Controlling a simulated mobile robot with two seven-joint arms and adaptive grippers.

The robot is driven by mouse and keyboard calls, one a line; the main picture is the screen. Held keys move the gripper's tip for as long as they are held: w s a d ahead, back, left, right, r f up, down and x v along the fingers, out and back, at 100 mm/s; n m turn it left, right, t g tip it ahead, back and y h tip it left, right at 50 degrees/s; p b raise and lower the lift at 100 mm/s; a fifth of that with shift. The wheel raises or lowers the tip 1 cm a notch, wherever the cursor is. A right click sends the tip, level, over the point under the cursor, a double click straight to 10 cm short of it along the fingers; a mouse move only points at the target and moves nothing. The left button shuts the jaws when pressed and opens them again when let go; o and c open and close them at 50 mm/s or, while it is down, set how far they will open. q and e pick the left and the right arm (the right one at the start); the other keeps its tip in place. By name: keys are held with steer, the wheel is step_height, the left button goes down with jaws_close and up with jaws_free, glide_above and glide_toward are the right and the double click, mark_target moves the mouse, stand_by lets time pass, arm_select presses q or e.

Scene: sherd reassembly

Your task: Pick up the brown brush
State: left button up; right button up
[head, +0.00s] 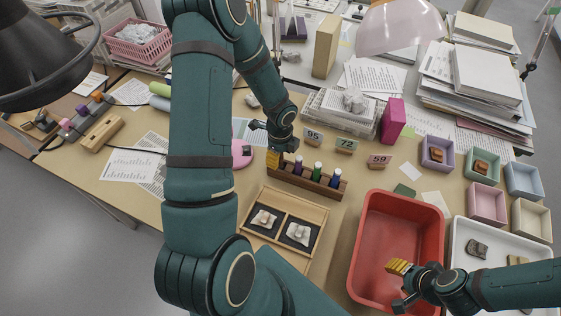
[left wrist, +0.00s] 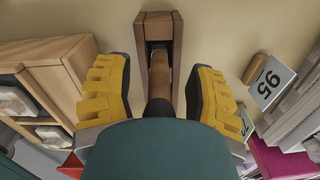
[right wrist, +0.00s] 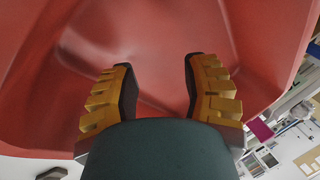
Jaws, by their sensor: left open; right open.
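The brown brush (left wrist: 158,78) shows in the left wrist view between the spread fingers of my left gripper (left wrist: 165,92). One end of it is hidden behind my gripper's body. It appears to stand in a wooden rack (left wrist: 153,20), seen around it. In the head view my left gripper (head: 273,157) is at the left end of that rack (head: 310,185) and hides the brush. My left gripper is open, with a gap on each side of the brush. My right gripper (right wrist: 160,95) is open and empty over the red tub (right wrist: 35,110); it also shows in the head view (head: 400,285).
Purple, green (head: 317,170) and blue (head: 335,179) bottles stand in the same rack. A wooden box with pale sherds (head: 283,197) lies in front of it. Number cards 95 (head: 312,136), 72 (head: 346,146) and 59 (head: 379,161) stand behind. A pink object (head: 241,152) is to the left.

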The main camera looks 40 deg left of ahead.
arm_select(q)
steer(key=shift+c, duration=0.4)
jaws_close()
